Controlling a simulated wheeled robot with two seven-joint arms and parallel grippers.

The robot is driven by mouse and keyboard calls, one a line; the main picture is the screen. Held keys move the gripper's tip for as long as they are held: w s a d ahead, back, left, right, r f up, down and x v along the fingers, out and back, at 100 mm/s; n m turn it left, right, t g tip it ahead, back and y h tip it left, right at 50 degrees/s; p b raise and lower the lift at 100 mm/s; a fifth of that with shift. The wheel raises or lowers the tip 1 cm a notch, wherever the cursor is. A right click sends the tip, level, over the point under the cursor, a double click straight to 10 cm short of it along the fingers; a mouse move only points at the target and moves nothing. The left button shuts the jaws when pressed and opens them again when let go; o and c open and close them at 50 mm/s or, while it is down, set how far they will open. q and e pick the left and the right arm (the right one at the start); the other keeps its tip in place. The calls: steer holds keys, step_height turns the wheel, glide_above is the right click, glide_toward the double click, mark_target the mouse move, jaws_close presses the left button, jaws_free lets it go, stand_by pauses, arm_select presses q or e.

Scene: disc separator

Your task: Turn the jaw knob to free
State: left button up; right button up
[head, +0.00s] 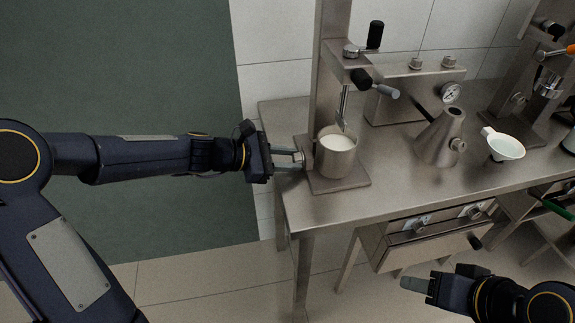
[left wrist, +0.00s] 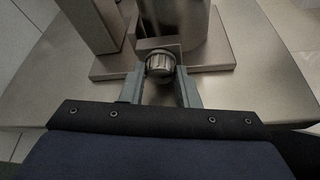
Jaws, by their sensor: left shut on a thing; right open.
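The jaw knob (left wrist: 160,63) is a small dark ribbed knob low at the front of the machine's base, beside a steel cup. In the left wrist view my left gripper (left wrist: 161,75) has one finger on each side of the knob and is shut on it. In the head view my left gripper (head: 299,157) reaches in from the left to the near left side of the steel cup (head: 336,162), which holds white contents; the knob is mostly hidden there. My right gripper (head: 418,284) is open and empty at the lower right, below the table edge.
The cup stands on a base plate (head: 345,184) under a steel column (head: 328,90) with black-handled levers. Drawers (head: 430,246) sit under the table.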

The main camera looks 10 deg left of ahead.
arm_select(q)
steer(key=m+t+b, duration=0.1)
steer(key=b, duration=0.4)
steer(key=m+t+b, duration=0.1)
steer(key=m+b, duration=0.1)
steer(key=b, duration=0.2)
steer(key=shift+s+f+b, duration=0.15)
steer(key=shift+f+b, duration=0.2)
steer(key=shift+b, duration=0.05)
steer(key=shift+r+m+t+b, duration=0.2)
steer(key=shift+m+t+b, duration=0.15)
steer(key=shift+b, duration=0.35)
steer(key=o, duration=0.9)
steer(key=shift+c, duration=0.2)
steer(key=shift+o, duration=0.5)
